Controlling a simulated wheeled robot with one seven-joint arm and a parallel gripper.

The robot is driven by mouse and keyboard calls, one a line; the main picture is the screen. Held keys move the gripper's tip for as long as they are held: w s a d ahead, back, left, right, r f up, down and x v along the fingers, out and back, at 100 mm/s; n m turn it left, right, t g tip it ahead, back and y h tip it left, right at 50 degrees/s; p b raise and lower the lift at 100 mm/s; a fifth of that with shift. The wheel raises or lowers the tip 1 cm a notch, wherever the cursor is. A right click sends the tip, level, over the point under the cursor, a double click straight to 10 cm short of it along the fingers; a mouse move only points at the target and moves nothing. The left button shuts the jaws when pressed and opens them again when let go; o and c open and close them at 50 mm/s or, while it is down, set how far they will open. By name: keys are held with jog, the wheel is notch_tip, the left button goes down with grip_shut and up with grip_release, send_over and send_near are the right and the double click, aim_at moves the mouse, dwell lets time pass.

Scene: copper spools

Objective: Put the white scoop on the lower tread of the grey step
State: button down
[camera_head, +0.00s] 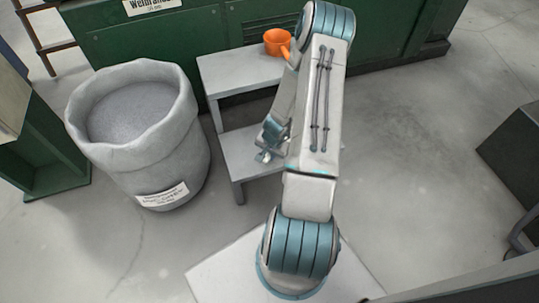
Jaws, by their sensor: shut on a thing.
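The grey step stands in front of a green cabinet, with its upper tread (228,72) at the back and its lower tread (233,150) nearer me. My arm hides the right part of both treads. My gripper (264,155) is low over the lower tread, pointing down and left. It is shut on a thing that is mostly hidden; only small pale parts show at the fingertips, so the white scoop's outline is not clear. I cannot tell whether it touches the tread. No white scoop shows elsewhere.
An orange scoop or cup (277,41) sits on the upper tread, close beside my arm. A large grey sack-like bin (150,150) full of grey grains stands left of the step. The green cabinet (180,40) closes off the back.

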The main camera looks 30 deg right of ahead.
jog(key=shift+r, duration=0.1)
jog(key=c, duration=1.7)
grip_release()
jog(key=shift+f, duration=0.2)
jog(key=o, duration=0.4)
